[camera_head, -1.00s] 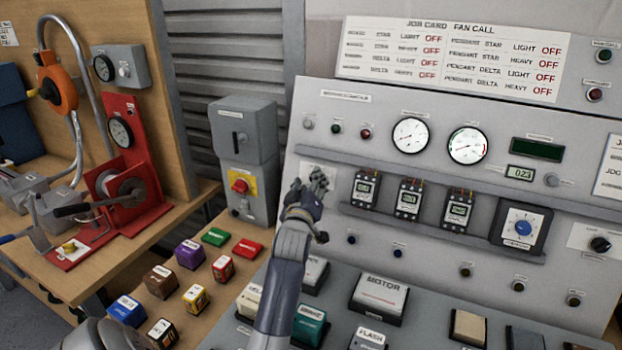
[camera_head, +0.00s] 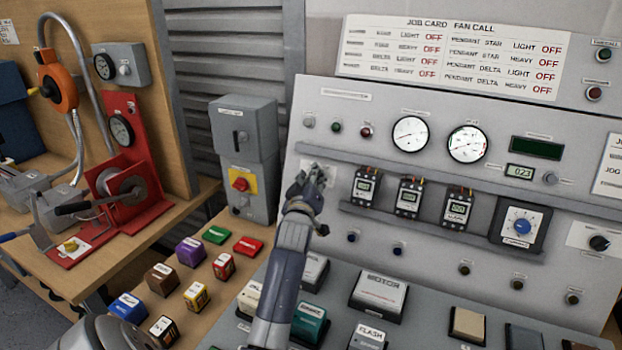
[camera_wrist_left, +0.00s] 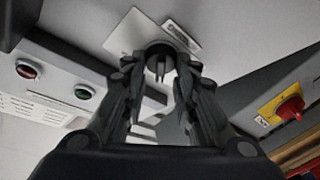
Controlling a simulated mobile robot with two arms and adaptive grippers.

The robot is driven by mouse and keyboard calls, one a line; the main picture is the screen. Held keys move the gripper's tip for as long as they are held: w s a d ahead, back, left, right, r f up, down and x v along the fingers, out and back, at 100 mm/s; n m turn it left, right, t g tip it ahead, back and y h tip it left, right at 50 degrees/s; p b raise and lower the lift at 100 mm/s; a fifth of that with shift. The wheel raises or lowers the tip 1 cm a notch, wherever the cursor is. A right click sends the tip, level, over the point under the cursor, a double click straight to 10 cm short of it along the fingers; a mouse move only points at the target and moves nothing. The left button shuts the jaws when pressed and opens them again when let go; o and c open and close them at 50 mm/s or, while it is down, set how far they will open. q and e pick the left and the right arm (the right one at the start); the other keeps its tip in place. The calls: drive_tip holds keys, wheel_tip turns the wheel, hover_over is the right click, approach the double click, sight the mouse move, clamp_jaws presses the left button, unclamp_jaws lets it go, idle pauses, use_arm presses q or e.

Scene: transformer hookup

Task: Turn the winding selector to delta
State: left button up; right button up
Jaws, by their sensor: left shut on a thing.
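A dark round knob (camera_wrist_left: 160,58) with a pale mount plate (camera_wrist_left: 128,36) and a small label sits on the grey panel, seen in the left wrist view. I take it to be the winding selector; the label is too small to read. My left gripper (camera_wrist_left: 165,88) has its fingers around the knob and is shut on it. In the head view my left gripper (camera_head: 313,180) is at the left part of the upright panel and hides most of the knob. Its pointing direction cannot be made out. My right gripper is not in view.
Several breakers (camera_head: 410,197) stand on a shelf right of my gripper. A blue dial (camera_head: 522,227) and a black knob (camera_head: 599,243) are farther right. A grey box with a red switch (camera_head: 241,184) stands left. Labelled blocks (camera_head: 378,294) lie on the sloped desk below.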

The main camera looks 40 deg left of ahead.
use_arm(q)
drive_tip(key=shift+m, duration=0.4)
drive_tip(key=shift+m+t+h+p, duration=0.5)
drive_tip(key=shift+m+h+p, duration=0.75)
drive_tip(key=shift+m, duration=2.1)
drive_tip(key=shift+m+t+h+p, duration=0.55)
drive_tip(key=shift+m+h, duration=1.25)
drive_tip(key=shift+m, duration=1.6)
drive_tip(key=shift+m+t+h+p, duration=0.45)
drive_tip(key=shift+m+h+p, duration=0.8)
drive_tip(key=shift+m, duration=2.1)
drive_tip(key=shift+h+b, duration=0.3)
drive_tip(key=shift+h, duration=0.1)
drive_tip(key=o, duration=1)
drive_tip(key=shift+s, duration=0.1)
